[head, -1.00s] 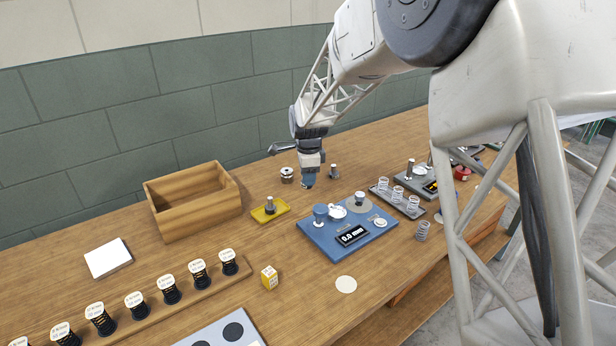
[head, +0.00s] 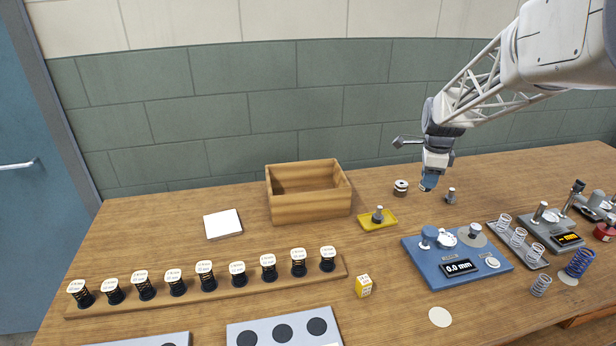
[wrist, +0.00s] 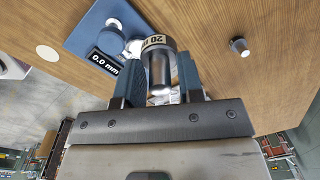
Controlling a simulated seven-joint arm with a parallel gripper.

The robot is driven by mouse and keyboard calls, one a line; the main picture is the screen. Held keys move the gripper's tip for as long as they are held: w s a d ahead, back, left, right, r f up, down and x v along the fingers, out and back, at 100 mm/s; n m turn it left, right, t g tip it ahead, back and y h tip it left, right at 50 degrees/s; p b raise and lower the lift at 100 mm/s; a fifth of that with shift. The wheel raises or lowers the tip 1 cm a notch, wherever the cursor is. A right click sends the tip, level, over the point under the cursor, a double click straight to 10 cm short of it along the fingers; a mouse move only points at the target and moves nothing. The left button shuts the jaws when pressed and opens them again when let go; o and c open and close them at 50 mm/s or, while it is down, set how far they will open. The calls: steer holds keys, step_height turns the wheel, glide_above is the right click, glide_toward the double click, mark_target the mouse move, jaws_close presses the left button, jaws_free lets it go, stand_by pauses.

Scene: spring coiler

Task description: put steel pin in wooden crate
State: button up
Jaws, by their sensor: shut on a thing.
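My gripper (head: 428,186) is above the back right of the table, beside a standing pin. In the wrist view its blue fingers (wrist: 160,85) are shut on the steel pin (wrist: 159,72), a grey cylinder with a wider end marked "20". The pin is hard to make out in the head view. The open wooden crate (head: 312,209) stands to the left of my gripper, against the back of the table. Its floor is hidden by its front wall, and the crate is not in the wrist view.
A yellow tray (head: 378,224) with a pin on it lies between crate and gripper. A metal spool (head: 400,187) and another standing pin (head: 451,195) flank my gripper. A blue gauge (head: 455,262) reading 0.0 mm is in front. A white block (head: 222,224) lies left of the crate.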

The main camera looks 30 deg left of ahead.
steer(key=s+a, duration=0.1)
steer(key=a, duration=1.7)
steer(key=shift+r+h, duration=0.3)
steer(key=shift+r, duration=0.1)
steer(key=shift+h, duration=0.3)
steer(key=s+a, duration=0.2)
steer(key=a, duration=0.3)
steer(key=s+a, duration=0.2)
steer(key=a, duration=0.4)
steer(key=s+a, duration=0.1)
steer(key=a, duration=0.5)
steer(key=shift+s+a+f, duration=0.1)
steer(key=shift+s+a, duration=0.05)
steer(key=shift+s, duration=0.25)
jaws_close()
steer(key=shift+s+a+f, duration=0.1)
steer(key=shift+a+f, duration=0.05)
steer(key=shift+f, duration=1.1)
steer(key=shift+s+a+f, duration=0.1)
steer(key=shift+a+f, duration=0.05)
steer(key=shift+f, duration=1.1)
steer(key=shift+r, duration=0.45)
steer(key=shift+f, duration=2.5)
